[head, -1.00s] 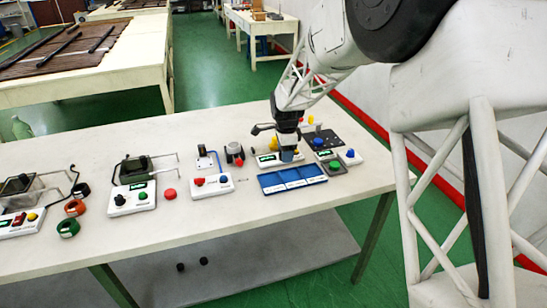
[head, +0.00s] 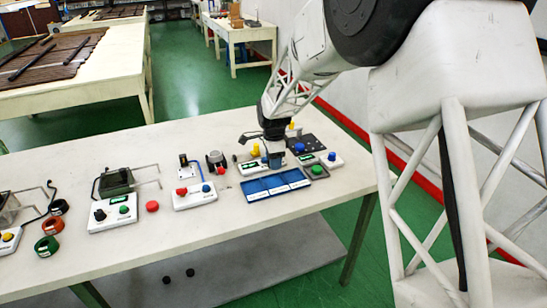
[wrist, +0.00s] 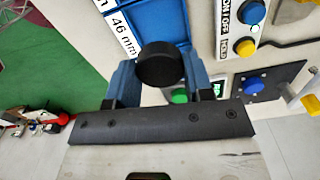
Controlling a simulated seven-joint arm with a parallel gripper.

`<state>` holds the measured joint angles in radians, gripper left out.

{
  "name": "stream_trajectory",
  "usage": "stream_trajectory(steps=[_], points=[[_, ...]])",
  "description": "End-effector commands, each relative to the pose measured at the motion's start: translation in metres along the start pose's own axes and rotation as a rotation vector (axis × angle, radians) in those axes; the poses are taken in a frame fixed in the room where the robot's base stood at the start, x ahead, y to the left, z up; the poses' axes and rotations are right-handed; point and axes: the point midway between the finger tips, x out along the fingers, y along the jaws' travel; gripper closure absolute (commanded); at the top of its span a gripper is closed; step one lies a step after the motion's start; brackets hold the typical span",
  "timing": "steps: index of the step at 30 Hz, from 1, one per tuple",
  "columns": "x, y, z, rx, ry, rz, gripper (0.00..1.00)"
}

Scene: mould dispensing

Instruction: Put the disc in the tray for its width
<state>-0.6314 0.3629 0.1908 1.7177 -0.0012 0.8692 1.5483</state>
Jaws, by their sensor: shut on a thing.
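A black disc (wrist: 160,65) is held between the two blue fingers of my gripper (wrist: 160,78) in the wrist view. In the head view my gripper (head: 275,162) is at the back edge of the blue tray (head: 248,190), and the disc cannot be made out there. The tray has three compartments side by side, with white labels. In the wrist view the tray (wrist: 150,22) lies just beyond the disc, and one label (wrist: 122,27) reads 46 mm. The other label is cut off.
The table in front of the tray is clear.

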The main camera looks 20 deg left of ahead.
Motion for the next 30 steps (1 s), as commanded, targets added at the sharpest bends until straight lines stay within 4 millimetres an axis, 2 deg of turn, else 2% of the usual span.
stream_trajectory(steps=[21, 30], points=[[0.058, 0.0, 0.0, 0.0, 0.0, 0.002, 0.75], [0.069, 0.0, 0.0, 0.0, 0.0, 0.0, 0.75]])
